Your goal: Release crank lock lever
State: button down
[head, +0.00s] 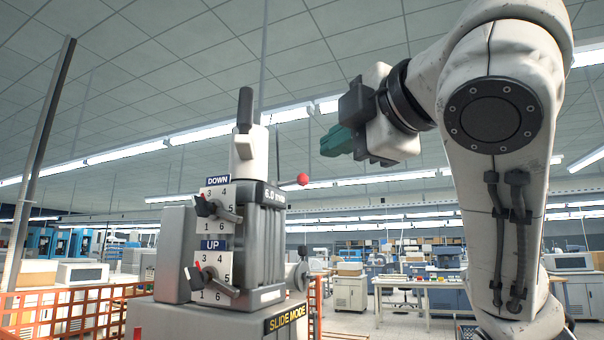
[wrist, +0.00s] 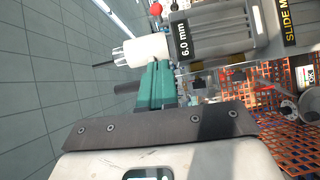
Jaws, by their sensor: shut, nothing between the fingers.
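The grey machine (head: 262,235) stands left of centre in the head view. On its top is a white cylinder (head: 249,150) with an upright black handle (head: 245,108). A red ball knob (head: 302,179) sticks out on its right side. Black-handled levers sit on the DOWN dial (head: 219,208) and the UP dial (head: 213,272). I cannot tell which part is the crank lock lever. My gripper (head: 333,142), with teal fingers, is shut and empty, up and right of the red knob. In the wrist view the fingers (wrist: 158,68) appear just below the white cylinder (wrist: 147,49); contact is unclear.
A grey round handle (head: 297,275) sits low on the machine's right side. Orange mesh fencing (head: 60,312) stands behind it at the left. A tall grey post (head: 38,160) rises at the far left. Workbenches (head: 425,290) stand far behind. The air around my gripper looks clear.

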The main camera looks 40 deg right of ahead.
jog(key=shift+w, duration=0.1)
jog(key=p, duration=0.3)
send_near(288, 183)
jog(key=a, duration=0.2)
jog(key=w+d, duration=0.1)
jog(key=w+d+p, duration=0.1)
jog(key=w+d, duration=0.1)
jog(key=shift+w+d+r, duration=0.2)
jog(key=shift+w+d, duration=0.05)
jog(key=shift+w, duration=0.05)
jog(key=shift+d+y, duration=0.1)
jog(key=shift+y, duration=0.2)
